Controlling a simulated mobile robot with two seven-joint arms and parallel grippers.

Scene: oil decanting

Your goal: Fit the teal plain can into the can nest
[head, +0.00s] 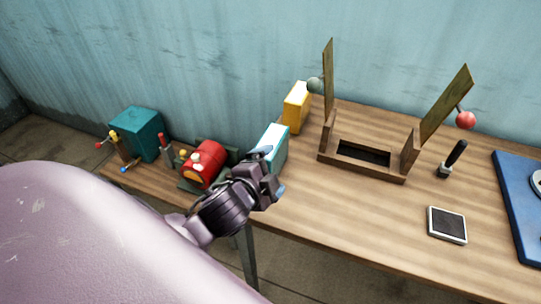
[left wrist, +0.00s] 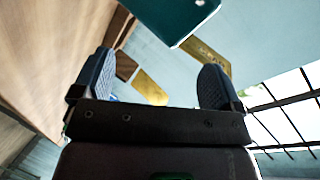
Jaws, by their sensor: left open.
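The teal plain can (head: 274,147), a box shape with a pale top, stands on the bench, partly hidden by my left gripper (head: 271,171). That gripper is open, its fingers close in front of the can; I cannot tell whether they touch it. In the left wrist view a teal body (left wrist: 172,15), probably the can, is at the top edge, outside the gap of the open left gripper (left wrist: 155,82). The can nest (head: 362,172) seems to be the wooden frame with a dark rectangular opening and two raised boards, right of the can. My right gripper is not in view.
A yellow can (head: 296,108) stands behind the teal one. A red drum-like device (head: 204,163), a dark teal box (head: 138,132) and coloured levers are at left. A black-handled tool (head: 452,160), a framed dark pad (head: 447,225) and a blue board (head: 518,205) are at right.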

